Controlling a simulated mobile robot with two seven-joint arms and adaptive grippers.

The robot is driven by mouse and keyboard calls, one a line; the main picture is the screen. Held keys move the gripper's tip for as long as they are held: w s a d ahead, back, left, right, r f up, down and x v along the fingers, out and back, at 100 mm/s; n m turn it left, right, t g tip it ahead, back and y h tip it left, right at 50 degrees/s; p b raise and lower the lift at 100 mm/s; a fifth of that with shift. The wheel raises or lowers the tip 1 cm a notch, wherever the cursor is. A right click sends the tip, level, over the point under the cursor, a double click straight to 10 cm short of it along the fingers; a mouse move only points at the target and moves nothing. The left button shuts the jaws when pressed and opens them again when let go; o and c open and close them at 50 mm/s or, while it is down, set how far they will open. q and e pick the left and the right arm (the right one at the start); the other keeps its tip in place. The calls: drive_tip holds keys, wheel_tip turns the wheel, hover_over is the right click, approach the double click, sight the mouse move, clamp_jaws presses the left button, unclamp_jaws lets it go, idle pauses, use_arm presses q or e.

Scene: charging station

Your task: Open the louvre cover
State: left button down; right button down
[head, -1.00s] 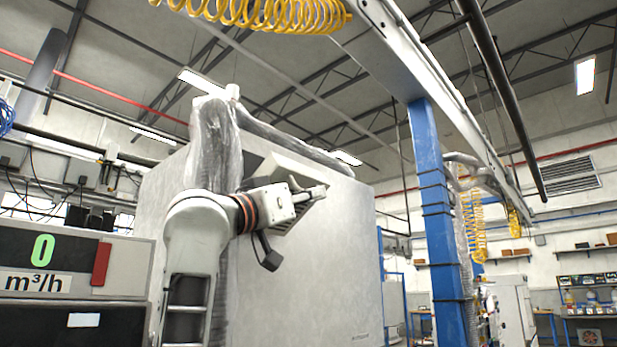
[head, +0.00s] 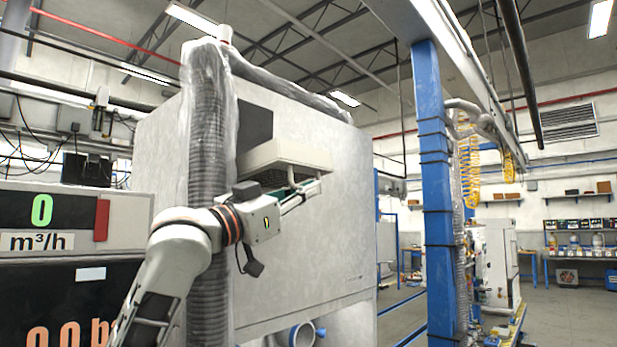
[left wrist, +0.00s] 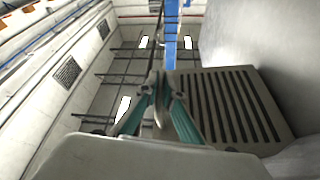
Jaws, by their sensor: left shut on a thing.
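The louvre cover (head: 290,152) is an off-white, box-like hood on the face of the large pale cabinet, standing out from it. In the left wrist view its slotted face (left wrist: 232,105) shows at right, with a row of dark slits. My left gripper (head: 308,188) is at the cover's lower right edge in the head view. In the left wrist view its teal fingers (left wrist: 158,100) close together beside the cover's left edge. It is shut on the louvre cover, though the exact contact is hard to see. My right gripper is not in view.
A grey wrapped duct (head: 209,200) runs upright in front of the cabinet (head: 320,240), left of the cover. A blue post (head: 436,200) stands to the right. A flow display (head: 60,225) is at the left. The air right of the cover looks free.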

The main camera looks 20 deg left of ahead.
use_arm(q)
drive_tip(key=shift+a+f, duration=0.1)
drive_tip(key=shift+f, duration=0.35)
drive_tip(key=shift+w+f, duration=0.1)
drive_tip(key=c, duration=2.2)
unclamp_jaws()
drive_tip(key=shift+v, duration=3.8)
